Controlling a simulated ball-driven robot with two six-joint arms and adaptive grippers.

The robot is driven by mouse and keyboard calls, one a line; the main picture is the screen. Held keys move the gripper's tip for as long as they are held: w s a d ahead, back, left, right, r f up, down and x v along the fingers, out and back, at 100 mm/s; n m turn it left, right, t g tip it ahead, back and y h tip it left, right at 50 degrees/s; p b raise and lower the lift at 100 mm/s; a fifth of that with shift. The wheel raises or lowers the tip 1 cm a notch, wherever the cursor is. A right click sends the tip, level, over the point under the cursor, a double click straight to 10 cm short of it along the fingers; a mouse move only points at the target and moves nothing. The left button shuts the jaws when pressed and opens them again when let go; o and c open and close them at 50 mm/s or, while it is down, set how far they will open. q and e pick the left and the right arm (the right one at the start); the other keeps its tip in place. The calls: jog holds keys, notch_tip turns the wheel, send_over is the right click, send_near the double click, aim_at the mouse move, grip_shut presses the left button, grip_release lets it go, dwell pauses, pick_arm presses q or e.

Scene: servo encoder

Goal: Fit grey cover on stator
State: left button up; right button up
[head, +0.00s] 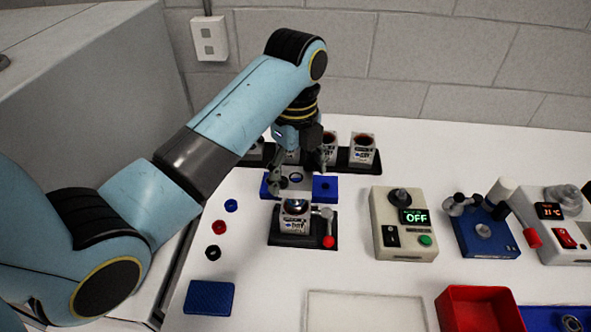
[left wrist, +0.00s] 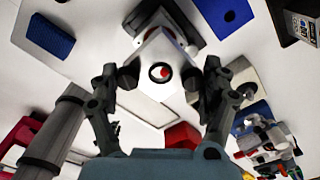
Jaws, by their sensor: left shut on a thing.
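The grey cover (head: 296,186) is a light square plate with a round hole in its middle. My left gripper (head: 299,178) is shut on it, with one finger on each side. It also shows between the fingers in the left wrist view (left wrist: 148,57). The stator (head: 294,222) stands upright in a black clamp fixture (head: 287,241) with a red-knobbed lever. In the head view the cover appears just behind and above the stator, apart from it. The exact height gap cannot be told. My right gripper is not in view.
A blue block (head: 327,188) lies behind the cover. A black rack (head: 365,168) with several units stands at the back. Coloured rings (head: 219,227) and a blue pad (head: 209,297) lie left. A control box (head: 404,225), blue device (head: 482,232) and red bin (head: 478,310) stand right.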

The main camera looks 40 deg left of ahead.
pick_arm(q)
jog(key=shift+f, duration=0.1)
dwell(0.3)
jog(key=shift+f, duration=0.9)
jog(key=shift+f, duration=0.1)
jog(key=shift+f+b, duration=0.4)
jog(key=shift+f, duration=0.45)
jog(key=shift+f, duration=0.1)
jog(key=shift+f, duration=0.75)
jog(key=o, duration=1.2)
